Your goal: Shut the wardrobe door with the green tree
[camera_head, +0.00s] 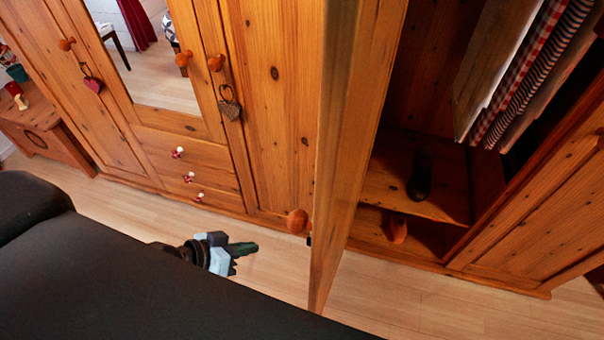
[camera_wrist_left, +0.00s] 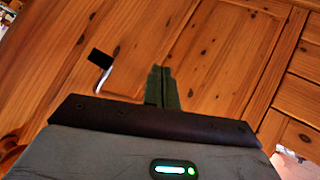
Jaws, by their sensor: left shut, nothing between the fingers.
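One wardrobe door (camera_head: 345,150) stands open, seen nearly edge-on, with a round orange knob (camera_head: 297,221) on its left face. A small dark bit shows just below the knob. I cannot make out a green tree in either view. My left gripper (camera_head: 245,248) is low over the floor, left of the open door and apart from it. Its dark green fingers are shut and empty; they also show in the left wrist view (camera_wrist_left: 162,87) against wooden panels. My right gripper is not in view.
The open compartment holds hanging clothes (camera_head: 540,65) and a dark shoe (camera_head: 420,175). Shut doors with heart ornaments (camera_head: 230,104) and drawers (camera_head: 185,155) lie to the left. A wooden chest (camera_head: 45,135) stands far left. The pale floor (camera_head: 400,300) is clear around the door.

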